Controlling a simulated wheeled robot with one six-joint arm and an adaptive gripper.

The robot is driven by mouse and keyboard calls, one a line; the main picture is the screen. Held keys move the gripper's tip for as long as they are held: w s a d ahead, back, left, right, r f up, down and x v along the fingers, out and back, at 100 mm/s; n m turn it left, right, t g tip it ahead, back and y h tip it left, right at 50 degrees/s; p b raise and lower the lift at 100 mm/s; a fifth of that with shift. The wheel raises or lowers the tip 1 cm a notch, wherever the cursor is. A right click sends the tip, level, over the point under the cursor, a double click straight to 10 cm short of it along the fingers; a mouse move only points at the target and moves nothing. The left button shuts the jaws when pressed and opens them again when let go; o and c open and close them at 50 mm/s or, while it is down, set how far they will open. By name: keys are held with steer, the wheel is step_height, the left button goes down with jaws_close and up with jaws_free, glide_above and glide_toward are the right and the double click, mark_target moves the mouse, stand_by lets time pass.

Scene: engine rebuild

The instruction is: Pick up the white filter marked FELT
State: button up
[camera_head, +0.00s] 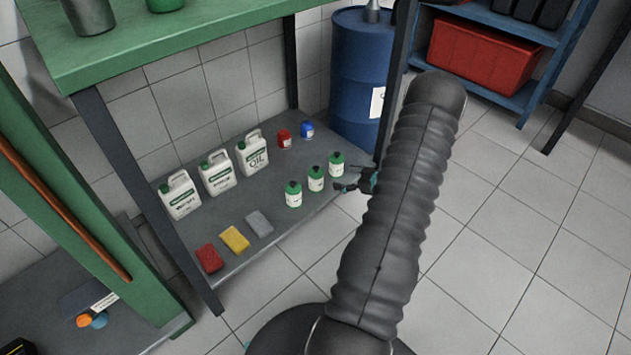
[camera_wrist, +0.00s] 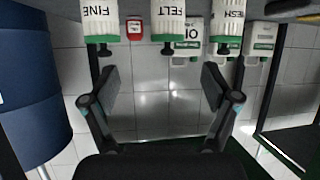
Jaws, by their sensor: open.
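The white filter marked FELT (camera_wrist: 168,22) stands in the middle of a row of three white filters with green tops. The wrist view shows it upside down, at the top centre. In the head view the middle filter (camera_head: 316,182) stands on the grey lower shelf (camera_head: 268,232); its lettering is too small to read there. My gripper (camera_wrist: 156,82) is open and empty, its fingers spread apart, with FELT ahead of the gap. In the head view my gripper (camera_head: 350,184) is at the shelf's right end, just right of the filters, partly hidden by my arm.
The FINE filter (camera_wrist: 100,22) and another filter (camera_wrist: 228,22) flank FELT closely. White oil jugs (camera_head: 252,154), a red can (camera_head: 284,138) and a blue can (camera_head: 307,130) stand behind. Sponges lie left. A shelf post and blue drum (camera_head: 360,75) are near my arm.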

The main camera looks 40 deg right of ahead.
mark_target(316, 176)
steer(key=x, duration=0.5)
steer(key=f+x, duration=0.1)
steer(key=x, duration=0.2)
steer(key=shift+s+a+f+b, duration=0.1)
steer(key=shift+s+a+b, duration=0.05)
steer(key=shift+a+b, duration=0.2)
steer(key=x, duration=0.5)
steer(key=shift+a, duration=0.25)
steer(key=c, duration=1.4)
